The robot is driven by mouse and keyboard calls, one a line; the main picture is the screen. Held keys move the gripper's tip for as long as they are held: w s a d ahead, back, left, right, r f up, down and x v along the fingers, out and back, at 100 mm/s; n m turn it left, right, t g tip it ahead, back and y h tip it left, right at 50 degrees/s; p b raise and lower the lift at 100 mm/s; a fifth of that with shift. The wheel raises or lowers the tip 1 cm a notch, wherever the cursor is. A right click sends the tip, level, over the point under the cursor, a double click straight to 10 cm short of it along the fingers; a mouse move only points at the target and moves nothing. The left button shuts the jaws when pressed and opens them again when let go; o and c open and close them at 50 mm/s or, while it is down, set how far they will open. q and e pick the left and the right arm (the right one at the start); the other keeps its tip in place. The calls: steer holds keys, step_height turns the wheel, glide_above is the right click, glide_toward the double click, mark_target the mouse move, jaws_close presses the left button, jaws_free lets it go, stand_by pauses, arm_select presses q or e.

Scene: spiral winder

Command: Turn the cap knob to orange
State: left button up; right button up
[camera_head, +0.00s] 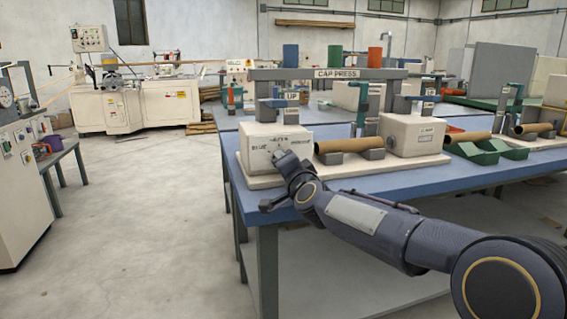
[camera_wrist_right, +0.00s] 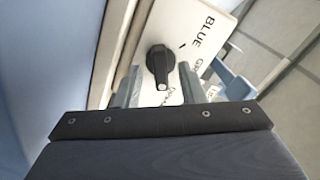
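The cap knob is a black pointer knob (camera_wrist_right: 160,66) on the cream front panel of the cap press (camera_head: 273,143). In the right wrist view, one end of the knob carries a small white mark and points toward the bottom of the picture. The word BLUE (camera_wrist_right: 208,36) is printed to its upper right. Other lettering beside the right finger is partly hidden and I cannot read it fully. My right gripper (camera_wrist_right: 158,84) is open, with one finger on each side of the knob and gaps between. In the head view my right gripper (camera_head: 285,162) hides the knob. My left gripper is out of view.
The press stands on a blue-topped table (camera_head: 375,184). A brown tube (camera_head: 348,145) lies on its supports to the right of the gripper, with a second cream box (camera_head: 413,136) beyond. Green trays (camera_head: 487,151) sit farther right. The floor left of the table is clear.

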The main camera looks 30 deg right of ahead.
steer(key=p+v, duration=0.1)
steer(key=v, duration=0.4)
steer(key=shift+s+r, duration=0.1)
steer(key=shift+s, duration=0.25)
steer(key=shift+s+a, duration=0.2)
steer(key=shift+s, duration=0.2)
